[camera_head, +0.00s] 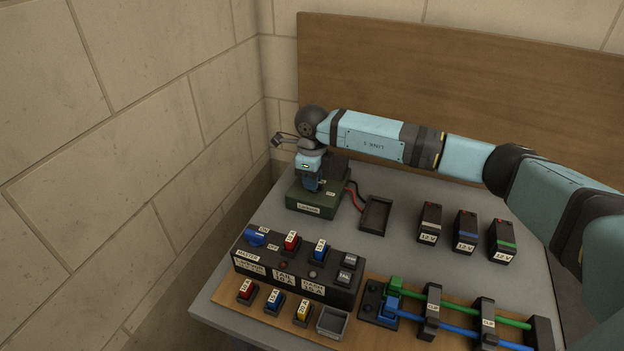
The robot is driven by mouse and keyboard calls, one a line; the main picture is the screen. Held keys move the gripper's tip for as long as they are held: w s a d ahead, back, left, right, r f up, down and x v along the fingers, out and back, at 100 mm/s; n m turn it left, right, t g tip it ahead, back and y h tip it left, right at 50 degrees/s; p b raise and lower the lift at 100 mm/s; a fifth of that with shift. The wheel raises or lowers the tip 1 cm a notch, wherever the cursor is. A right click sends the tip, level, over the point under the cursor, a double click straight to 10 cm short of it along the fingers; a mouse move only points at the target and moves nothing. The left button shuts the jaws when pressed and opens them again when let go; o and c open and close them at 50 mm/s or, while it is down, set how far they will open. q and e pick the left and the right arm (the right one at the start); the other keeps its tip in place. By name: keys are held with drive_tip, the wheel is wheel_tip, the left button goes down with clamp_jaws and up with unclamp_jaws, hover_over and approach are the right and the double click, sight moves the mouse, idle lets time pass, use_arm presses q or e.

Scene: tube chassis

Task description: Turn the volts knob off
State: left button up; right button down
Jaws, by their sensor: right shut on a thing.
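A dark green box (328,204) with a small label on its front stands at the back left of the table. My right gripper (311,188) points down onto the top of this box and is shut on the volts knob there. The knob itself is hidden by the gripper, so its setting cannot be read. A small "ON" label (331,194) shows on the box top just right of the gripper. My left gripper is not in view.
Red and black cables (353,194) run from the box beside an empty dark tray (375,214). Several 12 V batteries (466,232) stand to the right. A black switch panel (300,268) and a wooden board (405,338) with green and blue rods fill the front. Walls close the left and back.

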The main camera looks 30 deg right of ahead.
idle(0.4)
drive_tip(key=c, duration=1.1)
unclamp_jaws()
wheel_tip(320, 180, up, 14)
drive_tip(key=shift+f+b, duration=0.1)
drive_tip(key=shift+b, duration=0.3)
